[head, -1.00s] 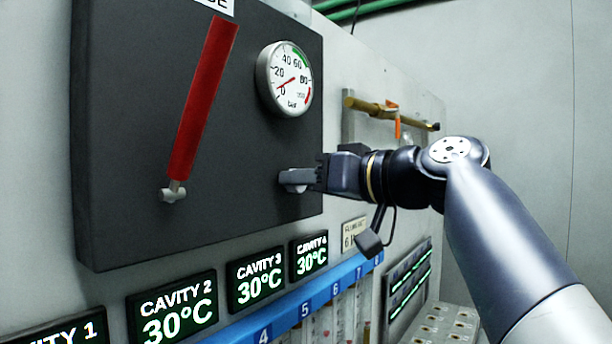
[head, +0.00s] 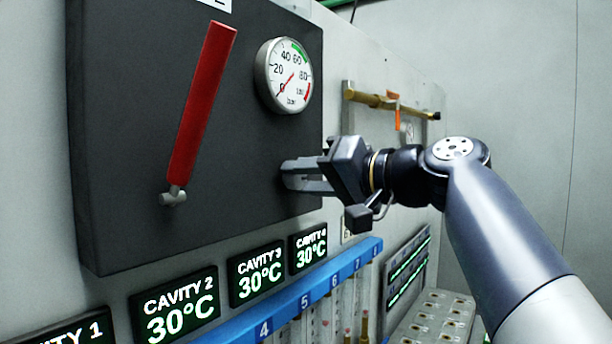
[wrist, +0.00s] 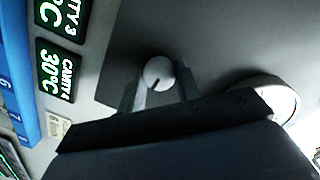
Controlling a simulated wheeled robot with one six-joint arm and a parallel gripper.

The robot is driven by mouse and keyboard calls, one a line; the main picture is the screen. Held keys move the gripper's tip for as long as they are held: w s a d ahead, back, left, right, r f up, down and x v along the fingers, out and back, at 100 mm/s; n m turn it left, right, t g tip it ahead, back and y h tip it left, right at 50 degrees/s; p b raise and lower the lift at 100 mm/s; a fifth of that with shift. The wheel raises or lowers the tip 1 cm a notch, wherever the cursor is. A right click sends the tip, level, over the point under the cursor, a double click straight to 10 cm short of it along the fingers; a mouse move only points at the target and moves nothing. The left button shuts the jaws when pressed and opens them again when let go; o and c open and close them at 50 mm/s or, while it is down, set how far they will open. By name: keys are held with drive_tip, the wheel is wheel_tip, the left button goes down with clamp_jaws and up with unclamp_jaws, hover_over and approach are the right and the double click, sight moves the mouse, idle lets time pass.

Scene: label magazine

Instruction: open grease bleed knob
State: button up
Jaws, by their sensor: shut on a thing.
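The knob (wrist: 158,72) is a round, light grey disc with a dark slot mark in its face, seen in the wrist view. My gripper (head: 290,177) reaches the lower right of the dark panel (head: 130,110). In the wrist view its two fingers (wrist: 159,88) stand on either side of the knob, shut on it. In the head view the fingers hide most or all of the knob. The gripper body looks tilted about its own axis.
A round pressure gauge (head: 284,76) sits just above my gripper, and a red lever (head: 200,105) hangs to the left. Below are the cavity temperature displays (head: 262,272) and a blue numbered rail (head: 305,297). A brass valve bar (head: 385,101) is mounted behind on the right.

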idle(0.3)
drive_tip(key=o, duration=1)
drive_tip(key=b+v, duration=0.3)
drive_tip(key=v, duration=0.8)
drive_tip(key=shift+w+a, duration=0.1)
drive_tip(key=shift+p+x, duration=1.5)
drive_tip(key=shift+x, duration=3.9)
